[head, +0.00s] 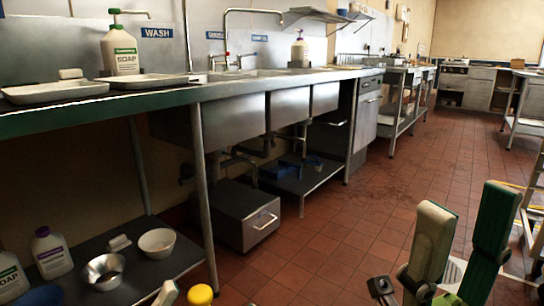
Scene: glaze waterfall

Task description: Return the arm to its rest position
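My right arm rises at the lower right of the head view, with green and cream links standing upright. At its left, a small dark part with a grey pad, which looks like the tip of my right gripper (382,287), shows at the bottom edge. The rest of this gripper is cut off or hidden, so I cannot tell whether it is open or shut. I see nothing held in the part that shows. My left gripper is not in the picture.
A long steel counter (160,95) with sinks runs along the left. A soap bottle (120,52) and trays stand on it. Bowls (157,242) and bottles sit on the lower shelf. The red tiled floor (340,235) is open in the middle.

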